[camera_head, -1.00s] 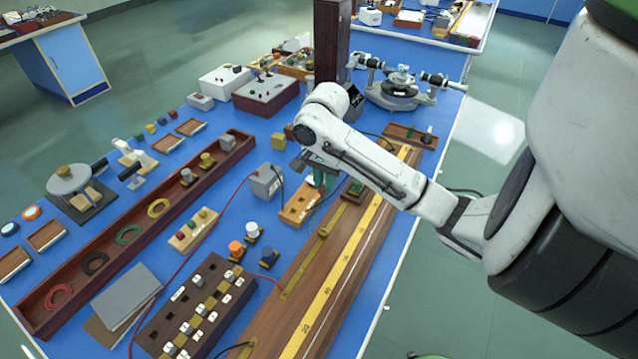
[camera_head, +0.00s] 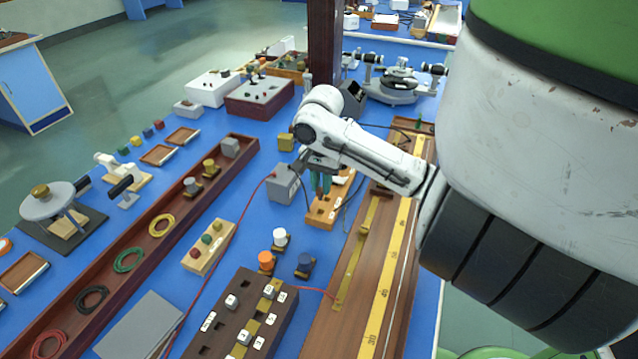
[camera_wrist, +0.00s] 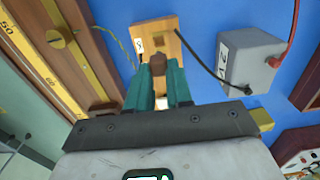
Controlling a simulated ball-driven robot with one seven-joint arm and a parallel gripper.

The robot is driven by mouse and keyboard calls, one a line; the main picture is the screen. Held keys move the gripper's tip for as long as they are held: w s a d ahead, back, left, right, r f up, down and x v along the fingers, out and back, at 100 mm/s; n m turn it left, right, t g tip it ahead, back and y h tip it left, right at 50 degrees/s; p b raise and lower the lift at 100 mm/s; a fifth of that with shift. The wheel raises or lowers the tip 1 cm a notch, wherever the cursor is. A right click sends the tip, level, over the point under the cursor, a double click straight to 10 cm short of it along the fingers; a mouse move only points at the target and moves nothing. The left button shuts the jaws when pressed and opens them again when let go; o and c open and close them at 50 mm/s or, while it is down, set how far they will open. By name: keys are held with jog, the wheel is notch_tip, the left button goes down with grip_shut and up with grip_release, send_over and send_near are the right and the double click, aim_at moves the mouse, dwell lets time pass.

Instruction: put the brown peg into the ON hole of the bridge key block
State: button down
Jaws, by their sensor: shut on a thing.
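My gripper (camera_wrist: 156,88) has teal fingers shut on the brown peg (camera_wrist: 158,62), whose end shows between the fingertips in the wrist view. The bridge key block (camera_wrist: 169,25) is a light wooden block with a dark square hole and a white label near its end. The peg appears in front of the block in the wrist view; I cannot tell whether it touches it. In the head view my gripper (camera_head: 320,184) hangs over the block (camera_head: 322,221), and the peg is too small to make out. The fingers hide part of the block.
A grey 2 V box (camera_wrist: 247,62) stands beside the block, with a red and a black lead. The long wooden board with yellow scale (camera_head: 372,320) lies on the other side. A dark plug box (camera_head: 283,318) and several knobbed terminals stand nearer.

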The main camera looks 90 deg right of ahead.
aim_at(322, 194)
jog(key=shift+f+b, duration=2.55)
jog(key=shift+f, duration=0.5)
jog(key=c, duration=0.9)
grip_release()
jog(key=shift+c, duration=0.2)
jog(key=shift+r, duration=0.1)
notch_tip(322, 194, up, 11)
jog(key=shift+f+p, duration=0.2)
jog(key=shift+p, duration=1.05)
